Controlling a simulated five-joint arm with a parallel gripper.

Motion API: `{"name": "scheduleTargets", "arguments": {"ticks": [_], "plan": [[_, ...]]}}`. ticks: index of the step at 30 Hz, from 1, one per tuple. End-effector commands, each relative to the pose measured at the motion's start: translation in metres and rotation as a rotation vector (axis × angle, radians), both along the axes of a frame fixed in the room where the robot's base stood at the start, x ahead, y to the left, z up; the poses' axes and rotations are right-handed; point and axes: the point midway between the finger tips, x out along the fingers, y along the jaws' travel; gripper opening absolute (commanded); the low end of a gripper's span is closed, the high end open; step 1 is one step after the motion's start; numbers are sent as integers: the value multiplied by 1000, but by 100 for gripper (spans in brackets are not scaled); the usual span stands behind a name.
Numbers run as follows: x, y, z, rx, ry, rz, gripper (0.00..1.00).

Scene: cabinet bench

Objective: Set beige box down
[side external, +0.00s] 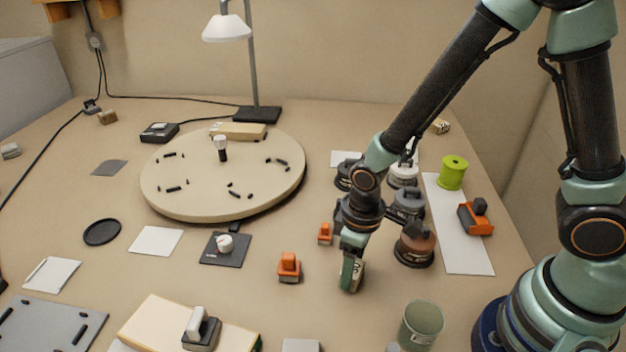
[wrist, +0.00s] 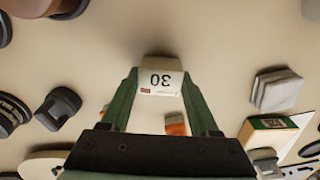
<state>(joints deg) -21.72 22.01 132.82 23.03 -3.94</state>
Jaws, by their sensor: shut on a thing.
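My gripper (side external: 351,281) is low over the middle right of the bench, pointing down. In the wrist view my gripper (wrist: 162,92) is shut on the beige box (wrist: 160,62), one finger on each side. The box has a white label reading 30, upside down in that view. In the side view only a sliver of the box (side external: 358,275) shows behind a finger. Its underside is close to the bench top, but I cannot tell whether it touches.
An orange stamp-like piece (side external: 289,268) stands left of my gripper. A brown-topped dark weight (side external: 415,246) stands close on the right. A grey-green cup (side external: 421,325) is at front right. A round turntable (side external: 165,205) is behind left. Bare bench lies just in front of my gripper.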

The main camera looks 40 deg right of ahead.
Motion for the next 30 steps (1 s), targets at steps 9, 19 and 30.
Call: {"name": "scheduleTargets", "arguments": {"ticks": [9,19,30], "plan": [[0,0,-1,0,0,0,2],[0,0,-3,0,0,0,92],[1,0,14,3,-5,0,92]]}}
